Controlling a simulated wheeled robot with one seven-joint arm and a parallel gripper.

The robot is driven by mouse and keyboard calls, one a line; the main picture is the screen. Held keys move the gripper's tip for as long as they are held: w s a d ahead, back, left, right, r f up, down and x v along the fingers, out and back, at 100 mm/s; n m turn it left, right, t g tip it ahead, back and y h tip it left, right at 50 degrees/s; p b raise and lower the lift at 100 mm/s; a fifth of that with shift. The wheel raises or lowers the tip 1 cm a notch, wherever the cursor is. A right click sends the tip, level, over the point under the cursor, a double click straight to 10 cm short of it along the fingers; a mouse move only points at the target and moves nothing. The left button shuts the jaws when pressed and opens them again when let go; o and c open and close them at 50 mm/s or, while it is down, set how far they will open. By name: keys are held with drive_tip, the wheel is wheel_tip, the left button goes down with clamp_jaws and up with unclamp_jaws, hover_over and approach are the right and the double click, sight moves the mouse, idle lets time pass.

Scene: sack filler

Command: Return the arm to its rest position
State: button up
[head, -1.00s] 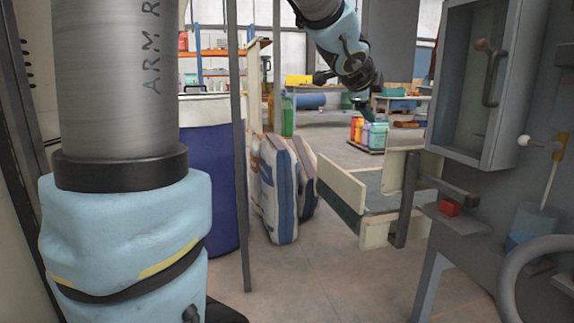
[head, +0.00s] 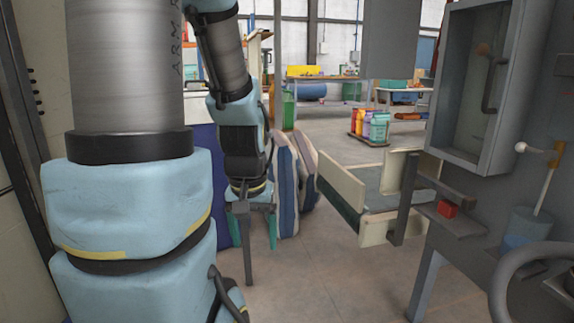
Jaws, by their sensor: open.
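My arm is folded in on the left half of the head view, with its light blue and grey links in the foreground.
A grey machine with an open cabinet (head: 480,150) and a red button (head: 447,209) stands at the right. A sack cradle with pale boards (head: 341,182) juts out mid-view. Colourful containers (head: 370,124) and tables (head: 325,78) are farther back. The floor (head: 330,270) in front is clear.

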wheel_tip(320, 180, up, 22)
drive_tip(key=p, duration=2)
drive_tip(key=shift+f, duration=0.1)
drive_tip(key=shift+c, duration=0.3)
